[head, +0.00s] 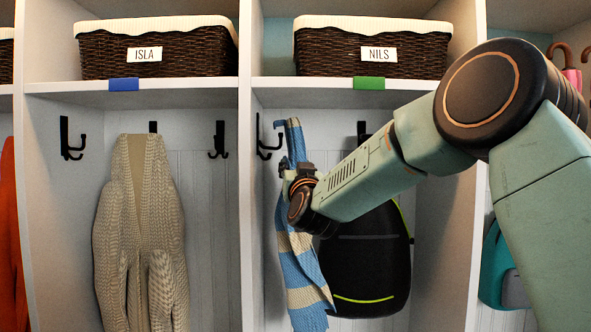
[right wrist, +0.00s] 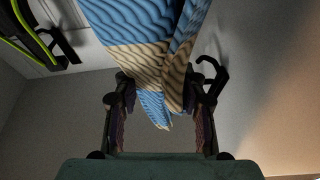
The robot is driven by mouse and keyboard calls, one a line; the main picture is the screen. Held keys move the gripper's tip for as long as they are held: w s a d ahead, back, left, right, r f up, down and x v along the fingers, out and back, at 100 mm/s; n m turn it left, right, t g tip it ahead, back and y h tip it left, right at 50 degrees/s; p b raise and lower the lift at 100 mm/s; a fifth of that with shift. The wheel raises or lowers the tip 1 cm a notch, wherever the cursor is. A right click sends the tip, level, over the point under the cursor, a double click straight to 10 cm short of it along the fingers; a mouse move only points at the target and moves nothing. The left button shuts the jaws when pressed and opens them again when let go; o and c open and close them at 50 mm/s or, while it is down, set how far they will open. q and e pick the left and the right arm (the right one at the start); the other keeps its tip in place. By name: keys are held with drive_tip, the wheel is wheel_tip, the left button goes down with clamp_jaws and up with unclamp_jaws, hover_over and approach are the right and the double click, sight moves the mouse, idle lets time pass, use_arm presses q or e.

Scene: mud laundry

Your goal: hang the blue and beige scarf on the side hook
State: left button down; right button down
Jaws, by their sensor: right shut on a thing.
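The blue and beige striped scarf (head: 298,262) hangs upright in the NILS cubby, its top end rising above my right gripper (head: 293,172). That gripper is shut on the scarf near its upper part. The right wrist view shows the scarf (right wrist: 150,58) between the two fingers of the gripper (right wrist: 162,98). The black side hook (head: 264,138) is on the cubby's left wall, just left of the scarf's top. The hook (right wrist: 212,76) shows right of the scarf in the wrist view, close to one finger. I cannot tell whether scarf and hook touch. My left gripper is not in view.
A black backpack (head: 362,265) with green piping hangs right behind my arm, below a back hook (head: 363,131). A beige knit cardigan (head: 140,240) hangs in the ISLA cubby to the left. Wicker baskets (head: 372,54) sit on the shelf above. A divider (head: 247,200) separates the cubbies.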

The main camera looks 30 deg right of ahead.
drive_tip(key=shift+w, duration=0.1)
drive_tip(key=shift+s+r, duration=0.35)
drive_tip(key=shift+s, duration=0.3)
drive_tip(key=shift+w+d+f, duration=0.1)
drive_tip(key=shift+w+f, duration=0.4)
drive_tip(key=shift+w, duration=0.4)
drive_tip(key=shift+s+r, duration=0.2)
drive_tip(key=shift+s, duration=0.2)
drive_tip(key=shift+w+f, duration=0.2)
drive_tip(key=shift+w, duration=0.15)
drive_tip(key=shift+f, duration=0.15)
drive_tip(key=shift+s+f+b, duration=0.15)
drive_tip(key=shift+s+b, duration=0.45)
drive_tip(key=shift+b, duration=0.1)
drive_tip(key=shift+w+d+f, duration=0.1)
drive_tip(key=shift+w+f, duration=0.1)
drive_tip(key=shift+w, duration=0.15)
drive_tip(key=shift+s+r, duration=0.25)
drive_tip(key=shift+s, duration=0.2)
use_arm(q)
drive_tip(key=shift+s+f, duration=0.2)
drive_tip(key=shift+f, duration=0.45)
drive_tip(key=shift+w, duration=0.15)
use_arm(e)
drive_tip(key=shift+w+f, duration=0.1)
drive_tip(key=shift+w, duration=0.15)
drive_tip(key=shift+s, duration=0.15)
